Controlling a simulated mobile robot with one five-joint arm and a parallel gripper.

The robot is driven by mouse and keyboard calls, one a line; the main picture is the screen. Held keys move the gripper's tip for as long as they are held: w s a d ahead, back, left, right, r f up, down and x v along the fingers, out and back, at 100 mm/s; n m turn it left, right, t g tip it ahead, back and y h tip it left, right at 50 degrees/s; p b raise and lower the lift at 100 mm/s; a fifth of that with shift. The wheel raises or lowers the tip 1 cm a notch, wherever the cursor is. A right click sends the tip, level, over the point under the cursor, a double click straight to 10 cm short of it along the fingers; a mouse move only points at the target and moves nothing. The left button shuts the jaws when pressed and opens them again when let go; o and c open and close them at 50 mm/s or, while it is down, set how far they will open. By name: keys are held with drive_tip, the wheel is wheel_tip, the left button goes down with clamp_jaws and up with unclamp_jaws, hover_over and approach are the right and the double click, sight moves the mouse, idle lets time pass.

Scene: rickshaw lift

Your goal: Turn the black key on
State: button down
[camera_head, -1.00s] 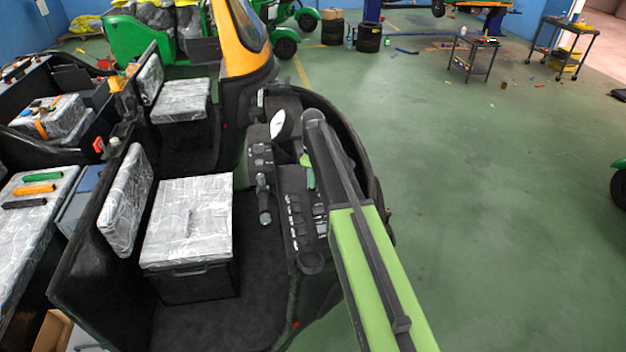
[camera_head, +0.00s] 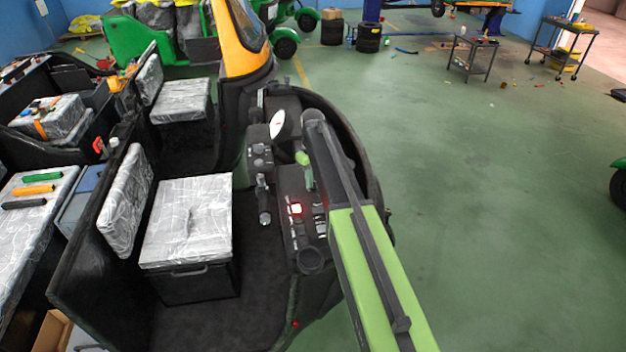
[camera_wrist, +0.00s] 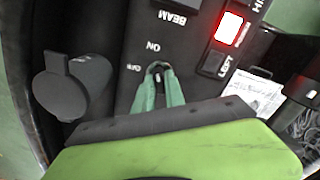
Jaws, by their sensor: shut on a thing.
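The black key (camera_wrist: 158,69) sits in the dark dashboard panel (camera_wrist: 112,30), between my fingertips in the wrist view. White ON and OFF marks are printed beside it, and its tip end lies close to the ON mark. My gripper (camera_wrist: 158,78) has green fingers shut on the key; they hide most of it, so its exact angle is hard to read. In the head view my arm reaches down over the rickshaw's dashboard (camera_head: 292,185), and the key cannot be made out there.
A red-lit switch (camera_wrist: 229,28) and a dark LEFT switch (camera_wrist: 213,64) are right of the key. A round black knob (camera_wrist: 62,95) stands to its left. In the head view, a plastic-wrapped seat (camera_head: 188,220) is left of the dashboard; open green floor (camera_head: 480,200) lies right.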

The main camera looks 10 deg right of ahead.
idle(0.3)
drive_tip(key=c, duration=1.4)
unclamp_jaws()
wheel_tip(320, 180, up, 17)
drive_tip(key=p, duration=1.7)
drive_tip(key=shift+r, duration=0.2)
